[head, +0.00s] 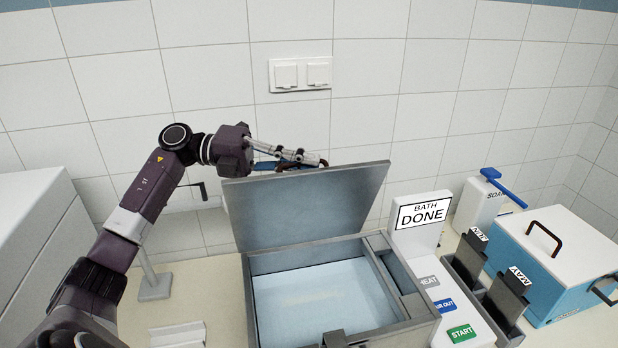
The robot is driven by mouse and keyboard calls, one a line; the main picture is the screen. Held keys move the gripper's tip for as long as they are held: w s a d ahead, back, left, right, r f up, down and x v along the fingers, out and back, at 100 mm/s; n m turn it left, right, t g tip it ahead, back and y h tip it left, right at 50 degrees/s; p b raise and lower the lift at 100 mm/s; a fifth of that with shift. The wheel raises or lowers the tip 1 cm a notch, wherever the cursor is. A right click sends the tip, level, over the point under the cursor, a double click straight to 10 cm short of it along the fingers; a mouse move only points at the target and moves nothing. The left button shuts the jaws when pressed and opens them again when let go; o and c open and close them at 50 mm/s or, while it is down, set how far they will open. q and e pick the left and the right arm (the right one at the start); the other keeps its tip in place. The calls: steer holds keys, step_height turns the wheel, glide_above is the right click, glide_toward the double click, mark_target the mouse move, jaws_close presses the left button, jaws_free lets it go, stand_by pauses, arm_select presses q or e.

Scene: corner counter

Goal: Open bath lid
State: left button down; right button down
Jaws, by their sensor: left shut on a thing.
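The grey bath (340,237) stands on the counter, with pale blue liquid or a pale blue floor inside it. Its grey lid (305,205) is raised steeply on the far side, tilted back toward the wall. My left gripper (305,161) is at the lid's top edge, shut on what looks like the lid's dark handle, which is mostly hidden by the fingers and lid. My right gripper is not in view.
A display reading "BATH DONE" (423,213) and a button panel stand right of the bath. Beyond are dark labelled holders (507,297), a soap bottle (480,210) and a blue box with white lid (565,245). A grey stand (154,287) is at left.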

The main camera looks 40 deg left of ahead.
arm_select(q)
steer(key=shift+w+a+r, duration=0.1)
steer(key=shift+w+a, duration=0.4)
steer(key=shift+a, duration=0.1)
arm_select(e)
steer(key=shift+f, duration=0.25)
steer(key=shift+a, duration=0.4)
arm_select(q)
steer(key=c, duration=2.1)
jaws_free()
steer(key=f+v, duration=0.1)
steer(key=v, duration=1.1)
steer(key=shift+r, duration=0.5)
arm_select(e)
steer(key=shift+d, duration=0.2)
